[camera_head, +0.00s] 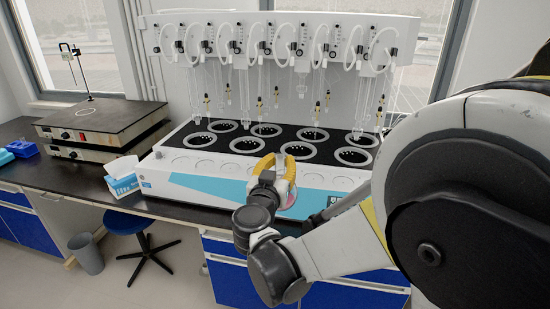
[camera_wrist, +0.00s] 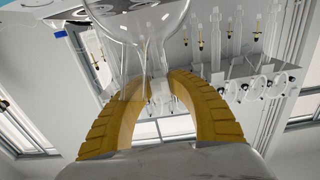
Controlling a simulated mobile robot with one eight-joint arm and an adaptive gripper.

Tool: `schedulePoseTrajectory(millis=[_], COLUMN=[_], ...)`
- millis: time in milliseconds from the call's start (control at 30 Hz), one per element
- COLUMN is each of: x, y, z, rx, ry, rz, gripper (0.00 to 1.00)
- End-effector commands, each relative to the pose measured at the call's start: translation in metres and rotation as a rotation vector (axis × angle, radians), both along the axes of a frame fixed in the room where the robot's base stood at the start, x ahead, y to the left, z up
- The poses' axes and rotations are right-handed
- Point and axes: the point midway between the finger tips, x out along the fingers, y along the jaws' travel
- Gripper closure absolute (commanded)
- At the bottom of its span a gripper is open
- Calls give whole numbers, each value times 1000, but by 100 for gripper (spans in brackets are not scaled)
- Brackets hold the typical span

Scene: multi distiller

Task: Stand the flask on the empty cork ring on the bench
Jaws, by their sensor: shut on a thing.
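My gripper (camera_head: 276,168), with yellow ribbed fingers, is in front of the large white and blue apparatus. In the wrist view its fingers (camera_wrist: 150,88) are closed around the neck of a clear glass flask (camera_wrist: 140,22). The flask's rounded body fills the top of that view and runs out of the frame. In the head view a small pinkish patch shows beside the fingers, and I cannot tell whether it is the flask. I cannot make out a cork ring in either view; my arm covers the right part of the bench.
The distiller (camera_head: 260,180) has several round grey-rimmed wells and hanging glassware behind my gripper. A tissue box (camera_head: 123,184) stands to its left. Stacked hotplates (camera_head: 100,125) and blue racks (camera_head: 22,149) are farther left. Bare dark bench (camera_head: 60,180) shows at the left front.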

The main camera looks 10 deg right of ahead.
Motion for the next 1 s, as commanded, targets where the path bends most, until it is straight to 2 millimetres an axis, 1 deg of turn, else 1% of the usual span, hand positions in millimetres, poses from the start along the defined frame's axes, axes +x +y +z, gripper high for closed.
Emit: schedulePoseTrajectory(millis=[33,167,367,500,633,733,800,1000], x=[1,3,8,12,17,18,18,17], y=[-8,-20,-47,-69,-82,-94,-90,-89], z=[-4,-12,-30,-44,-50,-62,-62,-62], rx=[-1,-1,-1,-1,-9,-6,-6,-5], ry=[-1,0,-1,-1,-19,-3,-1,0], rz=[13,63,165,248,313,356,365,363], gripper=[100,100,100,100,100,100,100,100])
